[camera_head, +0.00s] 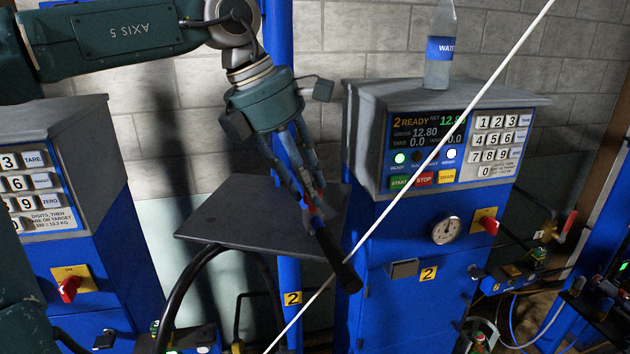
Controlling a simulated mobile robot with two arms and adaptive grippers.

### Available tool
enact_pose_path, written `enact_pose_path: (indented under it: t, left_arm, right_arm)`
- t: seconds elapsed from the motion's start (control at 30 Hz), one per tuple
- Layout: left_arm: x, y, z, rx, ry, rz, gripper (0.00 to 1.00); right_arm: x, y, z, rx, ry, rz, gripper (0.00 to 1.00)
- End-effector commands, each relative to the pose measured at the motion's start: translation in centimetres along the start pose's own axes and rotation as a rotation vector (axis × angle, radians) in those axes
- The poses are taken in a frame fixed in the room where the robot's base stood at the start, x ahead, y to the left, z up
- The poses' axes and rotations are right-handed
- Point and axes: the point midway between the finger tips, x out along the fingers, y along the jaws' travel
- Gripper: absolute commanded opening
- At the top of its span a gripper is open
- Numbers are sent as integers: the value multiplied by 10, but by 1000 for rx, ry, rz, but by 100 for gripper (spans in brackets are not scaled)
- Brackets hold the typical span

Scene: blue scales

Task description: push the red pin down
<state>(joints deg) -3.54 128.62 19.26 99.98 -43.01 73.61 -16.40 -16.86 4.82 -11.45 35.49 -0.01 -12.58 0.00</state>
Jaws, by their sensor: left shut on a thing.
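My left gripper (313,200) is at the middle of the head view, pointing down and right. It is shut on a dark rod-like thing (338,258) that slants down from its fingertips to a thick black end. A small red spot shows between the fingers; I cannot tell if it is the red pin. No other red pin can be made out clearly. The held thing hangs in front of the blue post and the grey plate (250,215). My right gripper is not in view.
A blue scale cabinet (400,310) with a display, keypad and red switch (489,222) stands right of the gripper. A water bottle (440,48) stands on top. Another cabinet (100,240) is at left. A thin white rod (430,155) crosses the view diagonally.

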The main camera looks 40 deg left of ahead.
Motion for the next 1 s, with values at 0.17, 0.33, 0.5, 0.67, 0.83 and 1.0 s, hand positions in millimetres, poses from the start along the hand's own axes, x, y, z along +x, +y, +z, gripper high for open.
enact_pose_path:
  t: [0.17,0.33,0.5,0.67,0.83,1.0]
  left_arm:
    - [5,-3,-4,0,-2,-2,0]
    - [5,-4,-4,-1,1,-5,0]
    - [5,-3,-4,-1,0,-3,42]
    - [4,-2,-4,-1,-1,1,42]
    - [-6,-1,-3,-1,-3,4,42]
    - [-38,-1,-2,-1,-5,6,42]
  right_arm:
    - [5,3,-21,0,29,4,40]
    - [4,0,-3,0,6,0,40]
    - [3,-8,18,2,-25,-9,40]
    - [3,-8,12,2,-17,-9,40]
    - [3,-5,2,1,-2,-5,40]
    - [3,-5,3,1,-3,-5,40]
